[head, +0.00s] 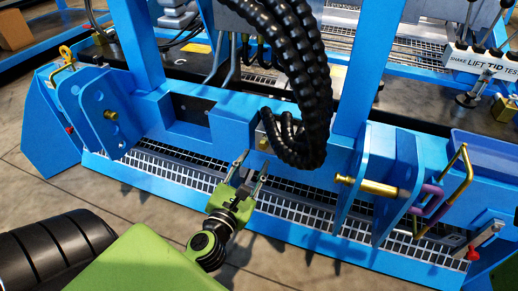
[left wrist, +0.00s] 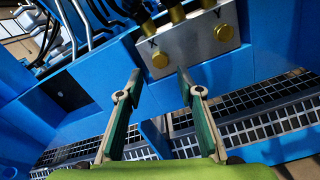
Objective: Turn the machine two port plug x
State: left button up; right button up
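A grey metal port block (left wrist: 192,42) is on the blue machine frame, with two brass plugs on its front face. The left plug (left wrist: 160,60) has a dark mark like an X above it; the right plug (left wrist: 223,32) sits higher in the picture. In the head view the block (head: 261,132) is partly hidden by black hoses, and one brass plug (head: 263,144) shows. My left gripper (head: 253,168) is open and empty, below and in front of the block. In the left wrist view its fingertips (left wrist: 160,73) stand either side of the left plug, seemingly short of it. My right gripper is not in view.
Thick black hoses (head: 300,70) hang down over the block. A blue bracket with a brass pin (head: 370,187) stands to the right, another blue bracket (head: 103,110) to the left. Metal grating (head: 300,203) runs below. The floor in front is clear.

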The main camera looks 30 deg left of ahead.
aim_at(262, 148)
pick_arm(q)
jog(key=shift+x, duration=2.3)
grip_shut()
